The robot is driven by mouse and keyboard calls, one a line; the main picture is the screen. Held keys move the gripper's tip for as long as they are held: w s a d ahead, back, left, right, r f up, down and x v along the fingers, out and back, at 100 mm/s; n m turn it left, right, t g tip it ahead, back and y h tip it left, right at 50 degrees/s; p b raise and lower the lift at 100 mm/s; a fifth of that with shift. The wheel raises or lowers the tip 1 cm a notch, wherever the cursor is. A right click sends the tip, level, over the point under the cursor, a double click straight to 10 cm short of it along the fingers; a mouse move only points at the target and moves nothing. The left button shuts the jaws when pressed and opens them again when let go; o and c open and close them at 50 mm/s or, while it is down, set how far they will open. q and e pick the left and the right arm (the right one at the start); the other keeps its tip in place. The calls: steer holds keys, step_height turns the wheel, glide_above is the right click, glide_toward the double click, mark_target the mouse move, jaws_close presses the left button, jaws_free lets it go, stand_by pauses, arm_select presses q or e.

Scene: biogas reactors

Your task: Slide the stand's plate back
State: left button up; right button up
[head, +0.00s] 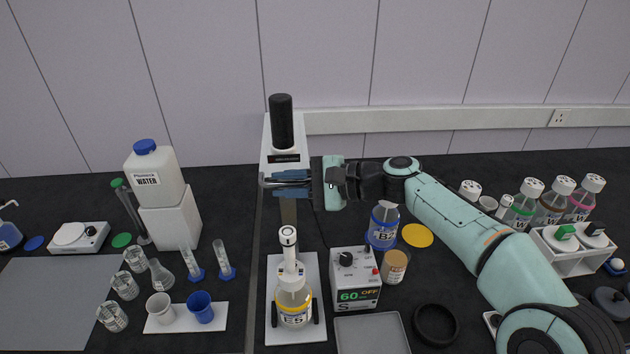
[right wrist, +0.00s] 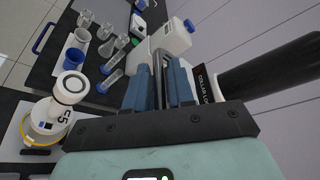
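The stand has a white upper plate (head: 283,146) with a black cylinder (head: 281,121) on top, a grey column (head: 289,213) and a white base plate (head: 311,266). A bottle with a yellow ring marked E5 (head: 294,302) stands on the base plate; it shows at left in the right wrist view (right wrist: 45,125). My right gripper (head: 268,180) lies across the front of the column, just below the upper plate, pointing left. In the right wrist view its blue fingers (right wrist: 160,75) are close together with grey bars between them; whether they hold anything is unclear. My left gripper is out of view.
A water container (head: 155,178) on a white block (head: 172,220) stands left. Cylinders, cups and flasks crowd the left front.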

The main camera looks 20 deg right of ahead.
steer(key=b+v, duration=0.1)
steer(key=v, duration=1.1)
steer(key=shift+s+d, duration=0.2)
steer(key=shift+s, duration=0.05)
